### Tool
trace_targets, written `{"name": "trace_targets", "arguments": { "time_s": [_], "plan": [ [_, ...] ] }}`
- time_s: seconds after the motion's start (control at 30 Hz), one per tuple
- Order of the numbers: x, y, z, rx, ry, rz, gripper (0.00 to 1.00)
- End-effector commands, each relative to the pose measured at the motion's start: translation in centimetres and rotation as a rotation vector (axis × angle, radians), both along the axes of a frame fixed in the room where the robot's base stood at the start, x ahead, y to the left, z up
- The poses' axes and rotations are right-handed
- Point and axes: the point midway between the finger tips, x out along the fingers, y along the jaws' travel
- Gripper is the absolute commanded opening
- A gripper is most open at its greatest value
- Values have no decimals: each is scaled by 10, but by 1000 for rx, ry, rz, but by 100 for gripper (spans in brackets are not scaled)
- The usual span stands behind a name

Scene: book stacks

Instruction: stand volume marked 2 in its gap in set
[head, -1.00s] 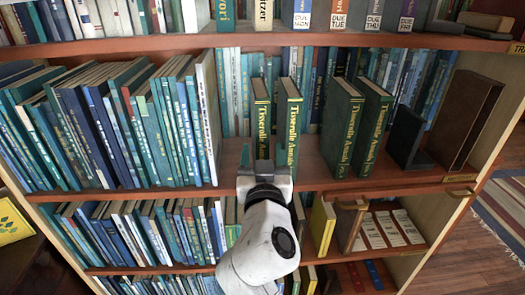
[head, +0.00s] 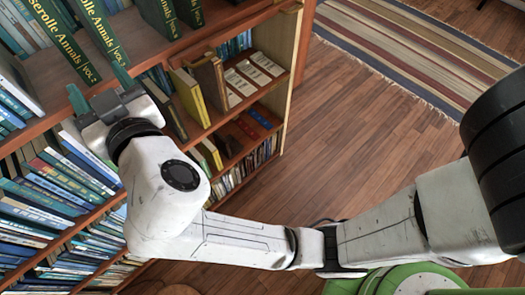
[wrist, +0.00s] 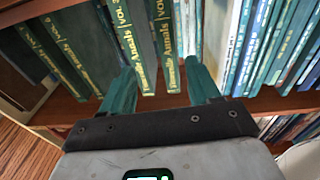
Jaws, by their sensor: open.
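Several matching dark green volumes with gold lettering stand upright on the shelf. The left one of the nearer pair (head: 62,42) shows a spine number that looks like 2. Its neighbour (head: 98,28) stands just right of it. Two more green volumes (head: 160,16) stand farther right, past a gap; they show at the left in the wrist view (wrist: 58,62). My gripper (head: 99,86) is open, empty, at the shelf's front edge below the nearer pair. In the wrist view its fingers (wrist: 162,84) are spread before the lower spines; I cannot tell whether they touch.
A wooden shelf edge (head: 175,50) runs in front of the books. Tightly packed books (head: 60,170) fill the lower shelves at left. A yellow book (head: 186,92) stands on the shelf below. Bare floor (head: 330,140) and a striped rug (head: 420,45) lie right of the bookcase.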

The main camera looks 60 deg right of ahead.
Motion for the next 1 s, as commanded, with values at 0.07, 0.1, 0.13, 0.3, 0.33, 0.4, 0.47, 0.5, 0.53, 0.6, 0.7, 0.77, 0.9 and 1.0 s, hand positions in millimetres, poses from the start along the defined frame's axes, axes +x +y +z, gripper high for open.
{"name": "trace_targets", "arguments": {
  "time_s": [0.07, 0.1, 0.13, 0.3, 0.33, 0.4, 0.47, 0.5, 0.53, 0.6, 0.7, 0.77, 0.9, 1.0],
  "plan": [
    [-4, -24, -31, 10, 102, -36, 61],
    [-8, -40, -53, 18, 179, -57, 61],
    [-13, -52, -72, 26, 246, -70, 61],
    [-75, -116, -198, 93, 729, -106, 61],
    [-92, -123, -219, 109, 818, -97, 61],
    [-133, -132, -262, 150, 1015, -56, 61],
    [-169, -133, -292, 187, 1168, -2, 61],
    [-191, -131, -308, 211, 1254, 39, 61],
    [-207, -129, -317, 228, 1311, 71, 61],
    [-236, -123, -333, 261, 1413, 143, 61],
    [-262, -115, -344, 293, 1498, 218, 61],
    [-270, -112, -347, 302, 1523, 244, 61],
    [-273, -110, -348, 305, 1535, 259, 61],
    [-273, -110, -348, 305, 1534, 257, 61]
  ]
}}
